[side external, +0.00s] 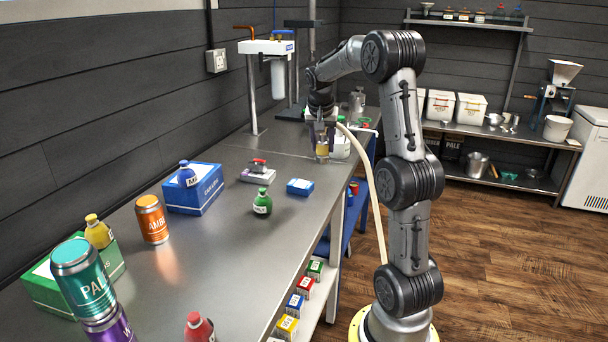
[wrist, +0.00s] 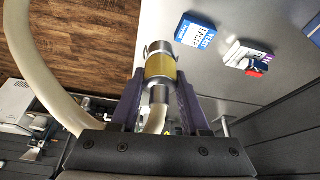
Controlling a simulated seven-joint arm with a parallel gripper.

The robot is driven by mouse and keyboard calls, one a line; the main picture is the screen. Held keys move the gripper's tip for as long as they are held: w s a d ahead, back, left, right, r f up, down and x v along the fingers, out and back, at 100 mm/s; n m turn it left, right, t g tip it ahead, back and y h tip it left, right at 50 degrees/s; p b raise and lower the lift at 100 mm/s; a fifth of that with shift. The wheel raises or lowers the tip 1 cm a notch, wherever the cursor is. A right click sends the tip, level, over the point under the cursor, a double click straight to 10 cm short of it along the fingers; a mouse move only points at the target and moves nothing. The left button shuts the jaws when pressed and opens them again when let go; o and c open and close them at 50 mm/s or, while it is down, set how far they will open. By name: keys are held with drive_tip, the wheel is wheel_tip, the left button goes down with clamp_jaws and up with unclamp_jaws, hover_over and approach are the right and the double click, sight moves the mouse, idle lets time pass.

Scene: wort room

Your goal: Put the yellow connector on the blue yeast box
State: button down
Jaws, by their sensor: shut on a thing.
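The yellow connector (side external: 322,150) is a metal cylinder with a yellow band, and it also shows in the wrist view (wrist: 160,70). My gripper (side external: 321,139) is shut on it, with a purple finger on each side in the wrist view (wrist: 160,95). The connector hangs upright, apparently above the steel bench. A cream hose (side external: 369,182) runs to it. The small blue yeast box (side external: 300,187) lies flat on the bench, nearer the side camera than my gripper. In the wrist view the box (wrist: 195,32) is right of the connector, apart from it.
A green bottle (side external: 262,202) stands just left of the yeast box. A larger blue box (side external: 207,188) carries a blue bottle (side external: 187,174). A white-labelled jar (side external: 341,147) stands close behind my gripper.

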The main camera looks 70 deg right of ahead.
drive_tip(key=s+a+r+n, duration=0.1)
drive_tip(key=s+a+r, duration=0.15)
drive_tip(key=a, duration=0.55)
hover_over(300, 183)
drive_tip(key=f, duration=0.8)
drive_tip(key=shift+s+a+f, duration=0.2)
drive_tip(key=shift+f, duration=0.05)
drive_tip(key=shift+w+d+f, duration=0.1)
drive_tip(key=shift+f, duration=1.55)
drive_tip(key=shift+f, duration=0.2)
drive_tip(key=shift+c, duration=2)
unclamp_jaws()
drive_tip(key=shift+r, duration=0.1)
